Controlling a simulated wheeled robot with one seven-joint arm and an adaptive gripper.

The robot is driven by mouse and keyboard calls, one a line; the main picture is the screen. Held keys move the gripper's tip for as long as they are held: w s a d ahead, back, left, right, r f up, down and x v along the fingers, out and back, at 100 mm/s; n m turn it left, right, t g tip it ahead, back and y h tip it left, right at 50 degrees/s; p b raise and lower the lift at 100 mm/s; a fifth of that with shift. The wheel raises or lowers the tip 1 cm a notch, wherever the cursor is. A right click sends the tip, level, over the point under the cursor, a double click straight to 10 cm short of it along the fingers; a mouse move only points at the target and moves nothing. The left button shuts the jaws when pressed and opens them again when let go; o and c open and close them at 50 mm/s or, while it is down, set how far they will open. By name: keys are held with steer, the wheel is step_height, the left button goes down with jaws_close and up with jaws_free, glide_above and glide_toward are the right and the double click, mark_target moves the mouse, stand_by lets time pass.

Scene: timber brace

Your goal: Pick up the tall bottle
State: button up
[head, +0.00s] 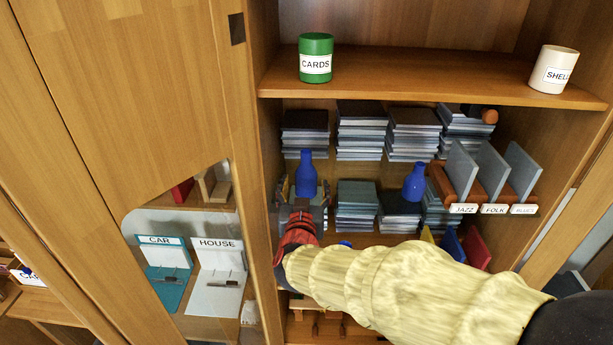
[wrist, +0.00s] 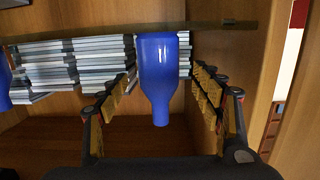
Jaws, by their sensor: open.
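A blue bottle (head: 306,174) stands at the left of the middle shelf in the head view. A second blue bottle (head: 414,182) stands further right and looks a little shorter. My gripper (head: 305,192) is at the left bottle, with a finger on either side. In the wrist view, which is upside down, this bottle (wrist: 158,72) hangs neck-down between the open fingers of my gripper (wrist: 163,88). Gaps show between the bottle and both fingers. Part of the second bottle (wrist: 3,85) shows at the left edge.
Stacks of books (head: 361,130) stand behind the bottles. The cabinet's left side panel (wrist: 262,75) is close beside my gripper. An upper shelf (head: 420,80) above holds a green CARDS canister (head: 316,58) and a white canister (head: 553,70). A rack of dividers (head: 487,172) is at right.

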mark_target(306, 177)
steer(key=w, duration=0.3)
steer(key=w+p, duration=0.1)
steer(key=shift+w+d+f, duration=0.15)
steer(key=shift+w+f, duration=0.1)
steer(key=shift+c, duration=0.5)
steer(key=c, duration=1.3)
